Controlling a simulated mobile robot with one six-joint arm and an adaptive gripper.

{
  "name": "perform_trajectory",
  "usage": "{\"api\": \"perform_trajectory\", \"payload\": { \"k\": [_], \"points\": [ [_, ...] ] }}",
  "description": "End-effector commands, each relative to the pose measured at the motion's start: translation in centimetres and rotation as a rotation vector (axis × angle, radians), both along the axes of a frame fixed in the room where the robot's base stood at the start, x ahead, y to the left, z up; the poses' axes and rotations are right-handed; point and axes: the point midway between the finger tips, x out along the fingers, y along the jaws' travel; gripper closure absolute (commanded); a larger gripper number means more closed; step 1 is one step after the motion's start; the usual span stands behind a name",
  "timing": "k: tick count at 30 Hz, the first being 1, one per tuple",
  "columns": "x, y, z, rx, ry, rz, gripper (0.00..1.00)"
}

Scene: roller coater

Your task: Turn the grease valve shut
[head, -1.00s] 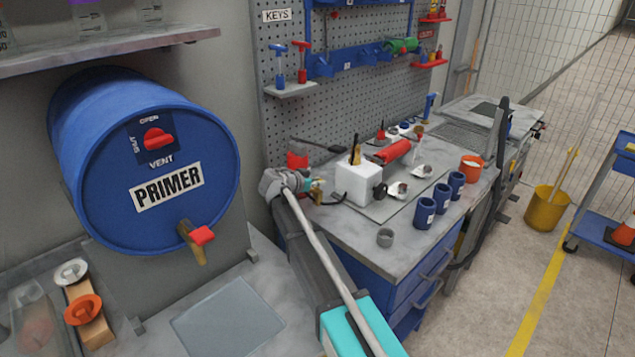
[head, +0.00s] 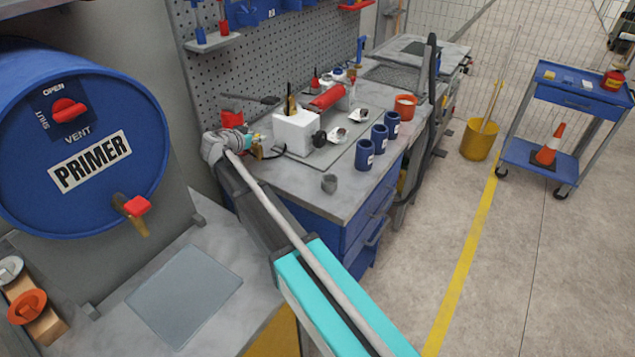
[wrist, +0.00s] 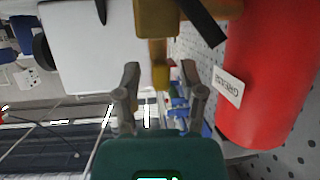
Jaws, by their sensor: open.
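The grease container is a red cylinder with a GREASE label (wrist: 250,80) in the wrist view, where the label reads upside down. It seems to be the red can (head: 231,112) by the pegboard in the head view. A brass valve body (wrist: 156,17) joins its side, with a black lever (wrist: 203,20) and a narrow brass stub (wrist: 159,65). My gripper (wrist: 160,76) is open, with one finger on each side of the stub in the picture; contact cannot be told. In the head view my gripper (head: 252,143) is at the bench's left end, largely hiding the valve.
A white block (head: 296,132) stands close right of my gripper. The blue PRIMER drum (head: 80,205) is at left. Floor (head: 500,260) is clear toward the blue trolley (head: 575,98).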

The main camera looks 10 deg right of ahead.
Motion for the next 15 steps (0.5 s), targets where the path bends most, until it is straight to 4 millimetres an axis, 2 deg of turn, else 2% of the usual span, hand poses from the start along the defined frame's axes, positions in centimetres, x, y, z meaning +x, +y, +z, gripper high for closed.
{"api": "perform_trajectory", "payload": {
  "k": [15],
  "points": [
    [-0.20,-0.17,-0.02,0.002,0.000,0.296,0.49]
  ]
}}
